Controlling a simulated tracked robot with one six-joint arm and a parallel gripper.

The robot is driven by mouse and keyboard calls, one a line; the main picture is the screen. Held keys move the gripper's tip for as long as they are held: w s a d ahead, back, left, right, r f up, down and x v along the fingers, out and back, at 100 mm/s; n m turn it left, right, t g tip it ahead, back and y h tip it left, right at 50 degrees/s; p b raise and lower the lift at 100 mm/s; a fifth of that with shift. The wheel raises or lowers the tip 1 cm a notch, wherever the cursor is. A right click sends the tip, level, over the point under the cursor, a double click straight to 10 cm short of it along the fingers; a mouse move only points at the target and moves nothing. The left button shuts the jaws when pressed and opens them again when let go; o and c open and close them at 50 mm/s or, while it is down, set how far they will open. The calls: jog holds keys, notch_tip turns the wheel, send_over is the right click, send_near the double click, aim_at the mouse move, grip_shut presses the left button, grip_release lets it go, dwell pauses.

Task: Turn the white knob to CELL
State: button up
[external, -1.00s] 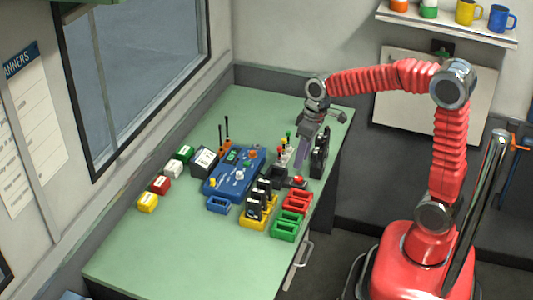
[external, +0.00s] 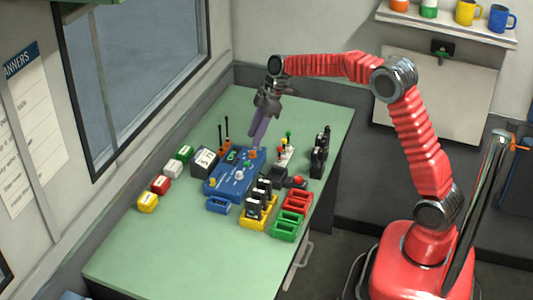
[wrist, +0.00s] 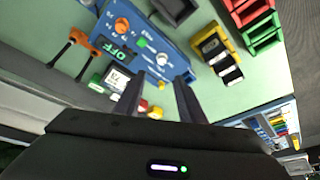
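The white knob (external: 240,176) stands on the top face of the blue control box (external: 216,190) on the green desk. In the wrist view, the white knob (wrist: 162,60) shows just beyond my fingertips, and the blue box (wrist: 178,66) also carries an orange knob (wrist: 123,24) and a green display (wrist: 115,53) that reads OFF. My gripper (external: 255,142) hangs above the far right side of the box, apart from the white knob. In the wrist view, my gripper (wrist: 160,82) has its two fingers spread with nothing between them. The knob's pointer and labels are too small to read.
A yellow holder with black items (external: 258,205) and red and green trays (external: 290,218) stand right of the box. Orange-based upright sticks (external: 226,143) and a black-and-white block (external: 204,160) stand to its left. The near desk is clear.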

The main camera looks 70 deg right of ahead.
aim_at(241, 172)
jog(key=shift+a+n, duration=0.15)
jog(key=shift+n, duration=0.75)
jog(key=x, duration=1.3)
jog(key=shift+a+f, duration=0.25)
jog(key=shift+f, duration=0.05)
jog(key=shift+c, duration=0.4)
grip_shut()
